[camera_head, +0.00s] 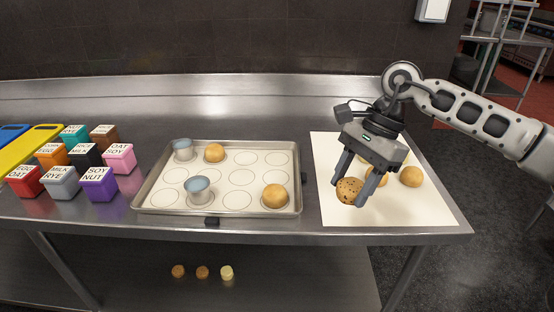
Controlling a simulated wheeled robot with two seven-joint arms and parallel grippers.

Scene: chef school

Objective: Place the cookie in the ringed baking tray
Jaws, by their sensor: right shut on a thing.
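The cookie (348,190) is round, brown and speckled with dark chips. My right gripper (352,197) is shut on it, with one finger on each side, over the front part of the white sheet. I cannot tell whether the cookie touches the sheet. The ringed baking tray (218,147) lies to the left on the steel table, with rows of printed circles. Plain tan buns sit on it at the back (214,152) and front right (275,195). Two metal cups stand on it at the back left (183,149) and front (199,190). My left gripper is not in view.
The white sheet (430,207) holds further tan buns (411,176), partly behind my gripper. Several labelled coloured boxes (98,184) and a yellow board (30,148) stand left of the tray. Small round pieces (202,271) lie on the lower shelf. Several tray circles are bare.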

